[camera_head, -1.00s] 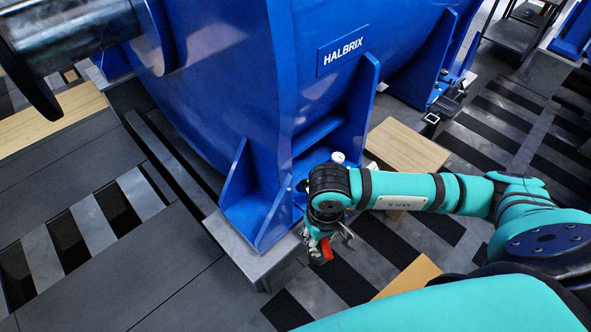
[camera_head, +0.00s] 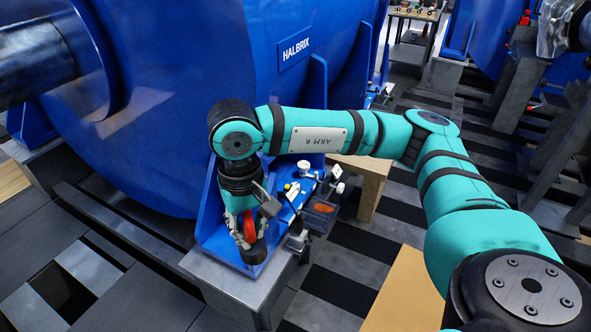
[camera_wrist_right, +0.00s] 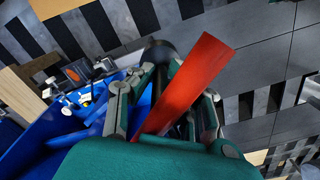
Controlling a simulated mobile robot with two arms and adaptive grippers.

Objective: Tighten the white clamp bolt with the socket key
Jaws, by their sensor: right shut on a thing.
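My right gripper (camera_head: 247,238) is shut on a red-handled tool, which I take for the socket key (camera_head: 249,226). It points down over the blue foot of the Halbrix machine. In the right wrist view the red part of the socket key (camera_wrist_right: 190,85) slants between the fingers, with a dark round end (camera_wrist_right: 158,50) beyond. I cannot tell which is the clamp bolt. The gripper is apart from both. My left gripper is not in view.
The blue Halbrix housing (camera_head: 190,110) rises close behind my right arm. A dark fixture with an orange oval (camera_head: 320,208) sits right of the gripper. A grey plinth (camera_head: 235,290) bears the foot. A wooden block (camera_head: 368,185) stands behind; striped floor (camera_head: 345,270) lies right.

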